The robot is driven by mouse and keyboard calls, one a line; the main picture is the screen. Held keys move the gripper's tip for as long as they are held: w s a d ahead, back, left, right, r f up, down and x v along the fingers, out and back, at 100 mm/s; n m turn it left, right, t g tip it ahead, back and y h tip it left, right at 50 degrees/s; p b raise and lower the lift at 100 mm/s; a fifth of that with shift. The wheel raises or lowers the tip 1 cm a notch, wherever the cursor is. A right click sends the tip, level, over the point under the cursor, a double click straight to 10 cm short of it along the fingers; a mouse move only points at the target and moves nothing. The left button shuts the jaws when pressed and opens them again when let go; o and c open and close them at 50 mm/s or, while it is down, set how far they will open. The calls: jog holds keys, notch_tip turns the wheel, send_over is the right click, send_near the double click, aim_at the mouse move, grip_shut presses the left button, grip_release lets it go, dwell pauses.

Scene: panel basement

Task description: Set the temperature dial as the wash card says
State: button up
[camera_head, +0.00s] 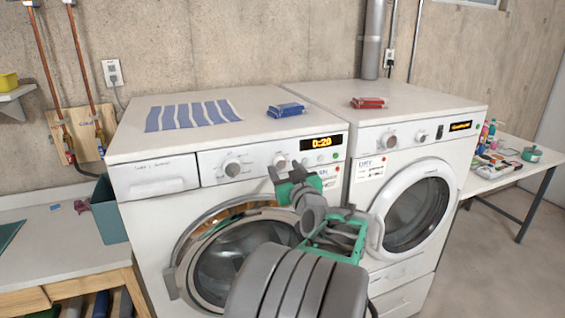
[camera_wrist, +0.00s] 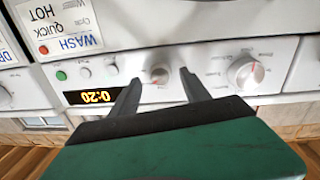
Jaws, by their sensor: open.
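The washer's control panel shows upside down in the wrist view. A small dial (camera_wrist: 159,73) with a reddish mark sits between the spread fingertips of my gripper (camera_wrist: 160,79). My gripper is open and I cannot tell whether it touches the dial. A larger dial (camera_wrist: 246,72) with a red pointer is to its right. Which dial sets temperature is not legible. The wash card (camera_wrist: 70,28) reads WASH, Quick and HOT. In the head view, my gripper (camera_head: 287,171) is at the panel, below the small dial (camera_head: 280,160). The larger dial (camera_head: 232,168) is left of it.
The washer display (camera_head: 321,142) reads 0:20. The dryer (camera_head: 415,125) stands close on the right. A striped cloth (camera_head: 192,114), a blue pack (camera_head: 286,110) and a red pack (camera_head: 368,103) lie on top of the machines. The washer's round door (camera_head: 240,255) is below the panel.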

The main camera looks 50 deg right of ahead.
jog(key=shift+x, duration=0.85)
jog(key=shift+c, duration=0.3)
grip_shut()
